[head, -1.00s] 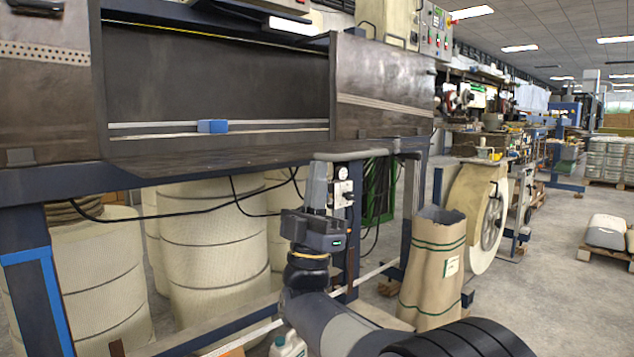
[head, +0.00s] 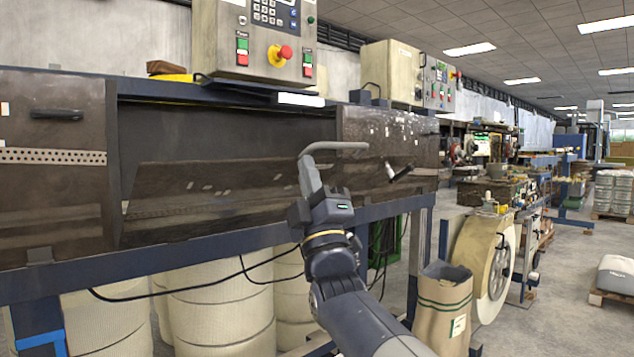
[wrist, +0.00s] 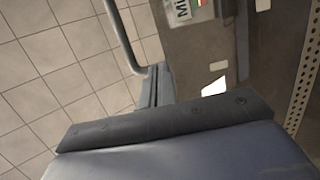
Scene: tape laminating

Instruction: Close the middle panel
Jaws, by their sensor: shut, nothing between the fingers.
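The middle panel (head: 215,190) is a dark flap hinged along its lower edge. It stands partly raised and tilted, with the dark opening (head: 230,137) visible above and behind it. My gripper (head: 335,147) is shut and empty, a grey bent bar at the panel's right end. I cannot tell whether it touches the panel. The bent bar also shows in the wrist view (wrist: 124,38), clear of the surfaces on the right, one of which carries a label.
Closed dark panels flank the opening at left (head: 50,170) and right (head: 375,150); the right one has a protruding handle (head: 399,173). A control box (head: 265,38) stands above. Beige drums (head: 215,305) stand below, and a paper sack (head: 440,305) stands at right.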

